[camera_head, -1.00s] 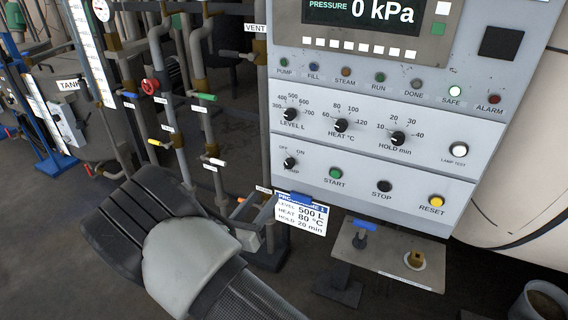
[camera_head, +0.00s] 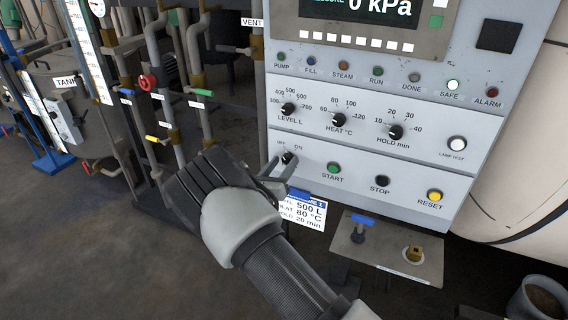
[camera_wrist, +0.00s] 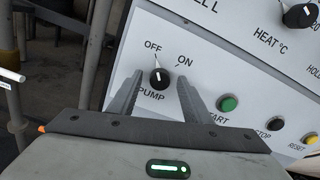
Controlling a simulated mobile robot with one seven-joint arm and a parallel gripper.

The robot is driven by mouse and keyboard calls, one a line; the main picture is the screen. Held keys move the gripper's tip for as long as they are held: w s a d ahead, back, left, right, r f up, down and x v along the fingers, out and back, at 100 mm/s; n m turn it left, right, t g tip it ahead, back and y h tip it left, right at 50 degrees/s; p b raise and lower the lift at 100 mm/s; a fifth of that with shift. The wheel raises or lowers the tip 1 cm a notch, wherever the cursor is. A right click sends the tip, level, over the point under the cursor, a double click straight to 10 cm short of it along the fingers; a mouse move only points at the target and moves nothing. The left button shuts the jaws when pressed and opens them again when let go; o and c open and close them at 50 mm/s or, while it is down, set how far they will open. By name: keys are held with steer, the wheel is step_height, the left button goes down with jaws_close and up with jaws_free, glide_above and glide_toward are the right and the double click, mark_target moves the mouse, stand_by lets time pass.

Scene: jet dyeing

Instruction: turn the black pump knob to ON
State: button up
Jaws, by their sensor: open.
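The black pump knob (camera_wrist: 159,78) sits on the white lower panel (camera_wrist: 225,75), under the OFF and ON labels and above the word PUMP. In the wrist view its white mark is on the upper part, toward OFF. My gripper (camera_wrist: 158,90) is open, with one finger on each side of the knob. I cannot tell whether either finger touches it. In the head view my gripper (camera_head: 282,172) reaches the panel's lower left, and the pump knob (camera_head: 288,158) shows just above the fingers.
The green START button (camera_wrist: 228,103) is close to the right finger, with STOP (camera_head: 382,181) and RESET (camera_head: 434,195) farther right. LEVEL (camera_head: 288,109), HEAT and HOLD knobs are above. A recipe card (camera_head: 303,212) hangs below the panel. Pipes and valves stand to the left.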

steer(key=shift+w+d, duration=0.15)
steer(key=shift+w, duration=0.3)
steer(key=shift+c, duration=0.3)
steer(key=c, duration=1)
